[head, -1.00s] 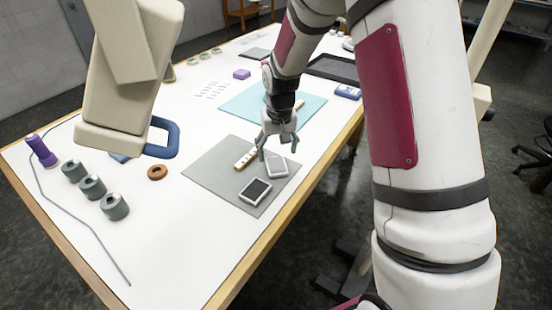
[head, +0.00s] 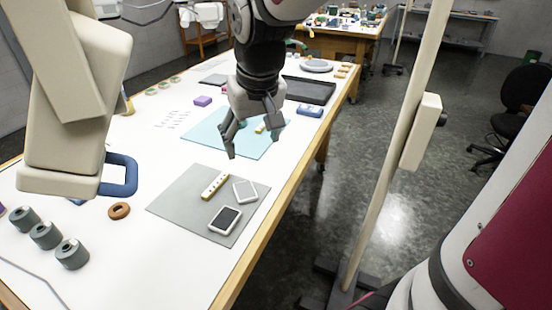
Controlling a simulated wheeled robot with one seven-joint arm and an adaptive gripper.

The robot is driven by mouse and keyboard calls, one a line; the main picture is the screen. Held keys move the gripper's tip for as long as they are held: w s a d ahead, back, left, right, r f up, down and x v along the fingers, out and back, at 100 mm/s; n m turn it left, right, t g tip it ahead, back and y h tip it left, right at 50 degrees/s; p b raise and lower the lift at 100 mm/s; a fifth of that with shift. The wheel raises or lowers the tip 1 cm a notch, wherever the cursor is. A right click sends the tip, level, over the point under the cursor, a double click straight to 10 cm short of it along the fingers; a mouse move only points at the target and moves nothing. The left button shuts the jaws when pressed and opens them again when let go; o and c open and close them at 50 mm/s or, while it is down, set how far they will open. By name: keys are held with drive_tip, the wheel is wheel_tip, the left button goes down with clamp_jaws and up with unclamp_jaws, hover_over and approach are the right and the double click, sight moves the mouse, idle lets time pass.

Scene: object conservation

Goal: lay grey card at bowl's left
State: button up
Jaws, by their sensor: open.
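Two white-framed cards lie flat on a grey mat (head: 178,205). One has a light grey face (head: 245,191); the other has a dark face (head: 225,219) and lies nearer. I cannot tell for certain which is the grey card. My gripper (head: 251,146) is open and empty, raised above the table, and in the picture it covers part of the light blue mat (head: 205,140). It is apart from both cards. I cannot make out a clear bowl; a round grey dish-like thing (head: 317,66) stands at the table's far end.
A cream strip with dark dots (head: 214,186) lies beside the light-faced card. A brown ring (head: 119,211), a blue frame-shaped thing (head: 119,175) and several grey-green cylinders (head: 45,235) are at left. A black tray (head: 307,90) is at the back. A stand's pole (head: 385,160) rises right of the table.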

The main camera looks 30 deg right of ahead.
drive_tip(key=s+r+t, duration=0.1)
drive_tip(key=s+r, duration=0.1)
drive_tip(key=s, duration=0.5)
drive_tip(key=s+a+r, duration=0.1)
drive_tip(key=s+r, duration=0.1)
drive_tip(key=s, duration=0.5)
drive_tip(key=shift+s+a+r+n+t, duration=0.25)
drive_tip(key=shift+s+n+t, duration=0.15)
drive_tip(key=shift+o, duration=0.6)
drive_tip(key=shift+s, duration=0.4)
drive_tip(key=o, duration=0.4)
drive_tip(key=shift+s, duration=0.1)
drive_tip(key=m+g+y+b, duration=0.4)
drive_tip(key=m+g+y, duration=0.1)
drive_tip(key=m, duration=1.5)
hover_over(246, 190)
drive_tip(key=d, duration=0.2)
wheel_tip(246, 190, down, 25)
drive_tip(key=shift+s+f, duration=0.1)
drive_tip(key=shift+f, duration=0.05)
drive_tip(key=shift+d+p+x, duration=0.15)
drive_tip(key=shift+p+x, duration=0.05)
drive_tip(key=shift+x, duration=1.1)
drive_tip(key=shift+d+p+x, duration=0.15)
drive_tip(key=shift+x, duration=1.1)
